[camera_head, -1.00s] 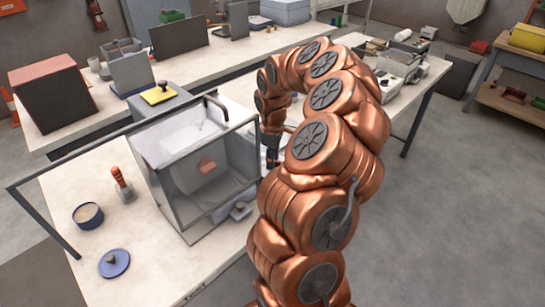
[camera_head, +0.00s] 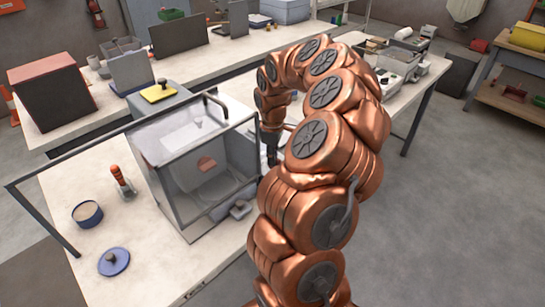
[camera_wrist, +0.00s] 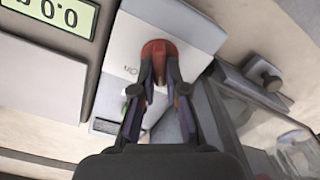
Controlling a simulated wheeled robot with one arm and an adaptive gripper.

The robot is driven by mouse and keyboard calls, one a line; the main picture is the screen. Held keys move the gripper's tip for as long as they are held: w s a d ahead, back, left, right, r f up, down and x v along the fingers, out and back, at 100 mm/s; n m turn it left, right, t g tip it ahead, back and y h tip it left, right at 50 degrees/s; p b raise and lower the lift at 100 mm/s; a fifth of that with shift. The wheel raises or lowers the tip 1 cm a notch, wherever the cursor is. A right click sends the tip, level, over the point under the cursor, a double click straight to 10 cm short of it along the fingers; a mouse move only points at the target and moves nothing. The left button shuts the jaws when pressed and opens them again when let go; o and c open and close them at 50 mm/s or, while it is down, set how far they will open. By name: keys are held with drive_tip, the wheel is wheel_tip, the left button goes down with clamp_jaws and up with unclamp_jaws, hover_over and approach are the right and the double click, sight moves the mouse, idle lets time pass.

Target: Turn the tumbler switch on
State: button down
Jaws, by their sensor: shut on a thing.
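The tumbler switch shows in the wrist view as a red knob (camera_wrist: 158,46) on a light grey housing (camera_wrist: 196,24). Part of an "ON" label is visible on the housing, left of the fingers. My gripper (camera_wrist: 160,66) is shut on the red knob, with its fingertips at the knob's two sides. The knob's lower part is hidden between the fingers. In the head view my gripper (camera_head: 272,154) is at the right side of the clear-walled machine (camera_head: 196,208), and the switch is hidden there.
A display reading 0.0 (camera_wrist: 50,14) is left of the switch, and a small dark knob (camera_wrist: 270,80) is to its right. On the bench stand a red-handled tool (camera_head: 120,182), a blue bowl (camera_head: 88,214) and a blue lid (camera_head: 114,262).

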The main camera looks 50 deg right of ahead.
drive_tip(key=shift+f+b, duration=0.2)
drive_tip(key=shift+b, duration=0.1)
drive_tip(key=m+b, duration=0.1)
drive_tip(key=b, duration=0.1)
drive_tip(key=m+b, duration=0.1)
drive_tip(key=b, duration=0.1)
drive_tip(key=shift+f+m, duration=0.25)
drive_tip(key=shift+m, duration=0.15)
drive_tip(key=m+b, duration=0.1)
drive_tip(key=b, duration=0.1)
drive_tip(key=m+b, duration=0.2)
drive_tip(key=b, duration=0.1)
drive_tip(key=shift+d+m+b, duration=0.2)
drive_tip(key=shift+m+b, duration=0.1)
drive_tip(key=m+b, duration=0.4)
drive_tip(key=shift+d+r+b, duration=0.1)
drive_tip(key=shift+r+b, duration=0.1)
drive_tip(key=shift+b, duration=0.1)
drive_tip(key=shift+r+m+b, duration=0.15)
drive_tip(key=shift+m+b, duration=0.3)
drive_tip(key=shift+m, duration=0.25)
drive_tip(key=shift+r, duration=0.1)
drive_tip(key=c, duration=1.2)
unclamp_jaws()
drive_tip(key=shift+r, duration=0.1)
